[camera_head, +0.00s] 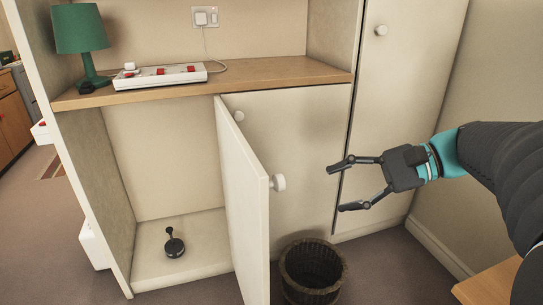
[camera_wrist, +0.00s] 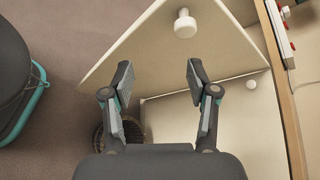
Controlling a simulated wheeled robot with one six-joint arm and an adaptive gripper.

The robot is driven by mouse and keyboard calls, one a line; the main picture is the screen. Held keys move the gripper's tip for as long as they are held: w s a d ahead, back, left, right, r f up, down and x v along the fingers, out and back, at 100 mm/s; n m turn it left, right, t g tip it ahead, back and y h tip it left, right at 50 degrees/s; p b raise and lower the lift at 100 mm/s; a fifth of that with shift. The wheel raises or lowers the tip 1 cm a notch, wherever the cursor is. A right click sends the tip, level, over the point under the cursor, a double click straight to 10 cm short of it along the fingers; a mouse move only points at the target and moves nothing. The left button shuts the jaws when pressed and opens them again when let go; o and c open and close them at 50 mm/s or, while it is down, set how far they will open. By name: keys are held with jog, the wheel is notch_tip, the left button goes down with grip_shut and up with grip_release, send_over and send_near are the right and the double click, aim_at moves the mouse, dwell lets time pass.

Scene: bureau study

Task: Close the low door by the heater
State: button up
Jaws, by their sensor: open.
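The low white door (camera_head: 243,205) stands swung out into the room, leaving the left compartment of the low cupboard open. Its round white knob (camera_head: 278,182) faces right, near its free edge. In the wrist view the door (camera_wrist: 170,52) is a pale panel beyond the fingers, with the knob (camera_wrist: 185,25) near the top. My gripper (camera_head: 338,188) is open and empty, to the right of the knob and apart from it. Its fingers (camera_wrist: 159,72) point toward the door's outer face in the wrist view. I cannot make out a heater for certain.
A wicker basket (camera_head: 313,272) stands on the floor right of the open door. A shut low door (camera_head: 295,140) and a tall cupboard door (camera_head: 395,110) are behind. A black joystick-like object (camera_head: 174,245) sits inside the open compartment. A lamp (camera_head: 82,38) and power strip (camera_head: 160,76) are on the shelf.

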aim_at(280, 183)
jog(key=shift+y, duration=0.7)
jog(key=w+a, duration=0.1)
jog(key=a, duration=0.2)
jog(key=w+a+f, duration=0.1)
jog(key=a, duration=0.3)
jog(key=w+a, duration=0.1)
jog(key=a, duration=0.3)
jog(key=shift+w+a+f, duration=0.1)
jog(key=shift+w+f, duration=0.1)
grip_shut()
